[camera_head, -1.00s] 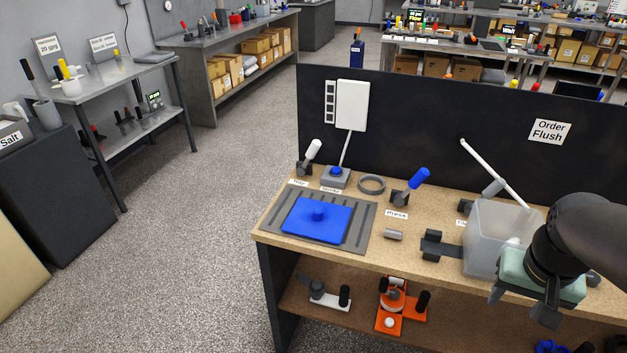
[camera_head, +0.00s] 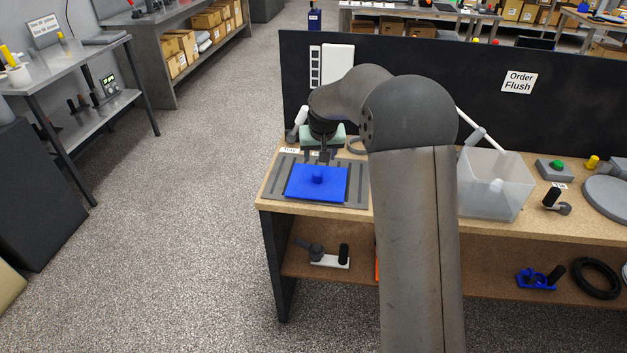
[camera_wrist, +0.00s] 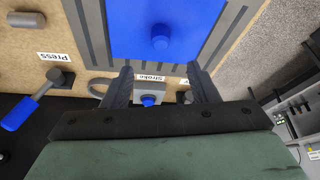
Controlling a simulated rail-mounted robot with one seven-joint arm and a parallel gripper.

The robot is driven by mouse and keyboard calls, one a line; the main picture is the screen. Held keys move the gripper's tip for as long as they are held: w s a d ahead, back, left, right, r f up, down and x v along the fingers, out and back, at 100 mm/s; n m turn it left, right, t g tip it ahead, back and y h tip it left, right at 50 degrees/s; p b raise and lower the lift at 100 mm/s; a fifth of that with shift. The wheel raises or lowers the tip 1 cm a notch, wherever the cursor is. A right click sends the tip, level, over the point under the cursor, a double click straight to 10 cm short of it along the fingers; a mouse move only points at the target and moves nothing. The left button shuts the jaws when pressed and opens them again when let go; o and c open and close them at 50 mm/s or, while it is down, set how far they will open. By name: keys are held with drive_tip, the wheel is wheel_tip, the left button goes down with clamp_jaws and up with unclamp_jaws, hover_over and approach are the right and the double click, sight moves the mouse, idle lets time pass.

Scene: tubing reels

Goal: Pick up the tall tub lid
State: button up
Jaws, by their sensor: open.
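The blue square lid (camera_head: 332,188) with a round blue knob (camera_head: 317,177) on top lies on the grey slotted tray (camera_head: 275,184) at the left end of the bench. I take it to be the tub lid. My gripper (camera_head: 322,156) hangs above the back edge of the lid, open and empty. In the wrist view, the open fingers (camera_wrist: 160,78) point towards the lid (camera_wrist: 130,28), and its knob (camera_wrist: 160,42) shows beyond the fingertips, between their lines. The fingers are apart from the knob.
A grey block with a blue button (camera_wrist: 149,100) sits behind the tray, with a blue-handled lever (camera_wrist: 30,103) beside it. A dark panel (camera_head: 400,70) runs along the bench's back. A translucent tub (camera_head: 495,185) stands right of my arm.

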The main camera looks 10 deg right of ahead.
hover_over(318, 172)
drive_tip(key=s, duration=0.2)
wheel_tip(318, 172, down, 4)
drive_tip(key=shift+s+a+f+p, duration=0.1)
drive_tip(key=shift+f+p, duration=0.15)
drive_tip(key=shift+p, duration=0.15)
drive_tip(key=shift+p+x, duration=1)
drive_tip(key=shift+x, duration=1.65)
drive_tip(key=shift+s, duration=0.15)
clamp_jaws()
